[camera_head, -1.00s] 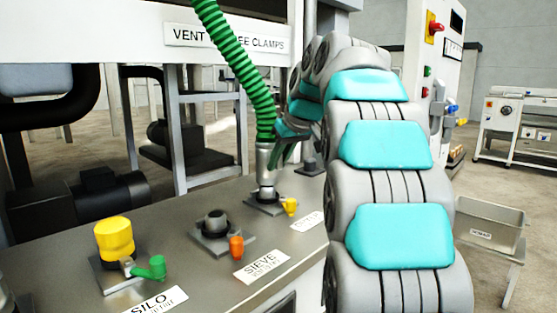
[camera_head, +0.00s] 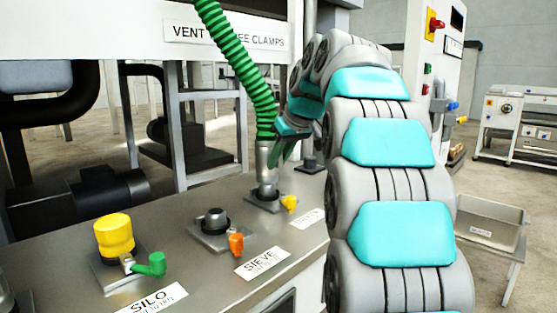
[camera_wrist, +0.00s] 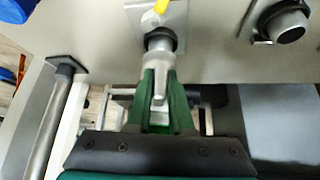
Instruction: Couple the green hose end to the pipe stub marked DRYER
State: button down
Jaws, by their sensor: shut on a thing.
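The green ribbed hose (camera_head: 238,62) hangs from above and ends in a silver metal cuff (camera_head: 267,164). My gripper (camera_head: 284,146) has green fingers and is shut on the hose end. The cuff stands about upright at the far stub (camera_head: 266,195), which has a yellow lever (camera_head: 290,203). A small label (camera_head: 308,218) lies beside that stub, too oblique to read surely. In the wrist view the green fingers (camera_wrist: 158,85) flank a silver piece in line with the stub (camera_wrist: 160,42). I cannot tell whether the cuff is fully seated.
The open SIEVE stub (camera_head: 213,220) with an orange lever (camera_head: 236,244) stands nearer on the bench. The SILO stub has a yellow cap (camera_head: 113,236) and a green lever (camera_head: 151,264). A grey post (camera_head: 309,163) stands behind the far stub.

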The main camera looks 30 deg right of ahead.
aim_at(281, 167)
jog(key=shift+f, duration=0.25)
jog(key=shift+f+b, duration=0.35)
jog(key=shift+b, duration=0.1)
jog(key=shift+f+b, duration=0.65)
jog(key=shift+f, duration=0.3)
dwell(0.8)
jog(key=c, duration=0.7)
grip_release()
jog(key=shift+f, duration=0.1)
jog(key=v, duration=0.8)
jog(key=shift+w, duration=0.1)
